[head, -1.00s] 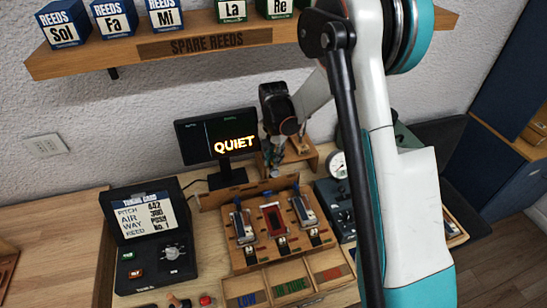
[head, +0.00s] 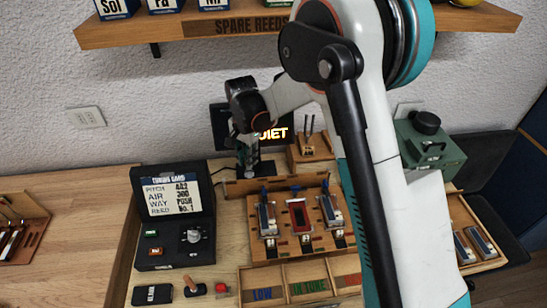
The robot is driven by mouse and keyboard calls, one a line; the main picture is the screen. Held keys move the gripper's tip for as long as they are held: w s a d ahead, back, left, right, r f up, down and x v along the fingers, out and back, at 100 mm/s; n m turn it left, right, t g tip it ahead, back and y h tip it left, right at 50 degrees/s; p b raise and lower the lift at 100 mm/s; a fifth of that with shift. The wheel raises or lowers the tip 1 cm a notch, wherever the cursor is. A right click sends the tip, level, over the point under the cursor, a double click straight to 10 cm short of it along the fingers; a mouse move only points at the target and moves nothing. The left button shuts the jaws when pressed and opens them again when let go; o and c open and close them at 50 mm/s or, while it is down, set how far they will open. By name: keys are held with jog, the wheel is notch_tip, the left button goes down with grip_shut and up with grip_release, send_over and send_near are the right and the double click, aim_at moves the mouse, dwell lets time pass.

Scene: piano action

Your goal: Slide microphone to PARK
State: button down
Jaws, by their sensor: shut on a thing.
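My gripper (head: 244,141) points down in front of the monitor, at the back of the bench. It is small here and partly merges with the dark things behind it. It is shut on what appears to be the microphone, of which little can be made out. No PARK mark is readable in this view.
The monitor (head: 278,133) is partly covered by my arm, with only "IET" readable. A wooden fork stand (head: 309,147) is right of it. The tuning card box (head: 174,234) stands left, the reed tray (head: 271,247) in front. A green case (head: 430,150) stands right. The spare reeds shelf (head: 180,35) hangs above.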

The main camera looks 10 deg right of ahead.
jog(key=a, duration=0.6)
jog(key=shift+a, duration=0.35)
jog(key=c, duration=1.5)
grip_release()
jog(key=shift+a, duration=0.15)
jog(key=shift+o, duration=0.2)
jog(key=d+p, duration=0.4)
jog(key=d, duration=2.3)
jog(key=s+r+n+t+b, duration=0.1)
jog(key=s+r, duration=0.2)
jog(key=r, duration=0.4)
jog(key=s+r+n+b, duration=0.1)
jog(key=s+r+b, duration=0.1)
jog(key=r, duration=0.4)
jog(key=shift+s+d+r+t, duration=0.15)
jog(key=shift+s+r+t, duration=0.25)
jog(key=shift+s, duration=0.1)
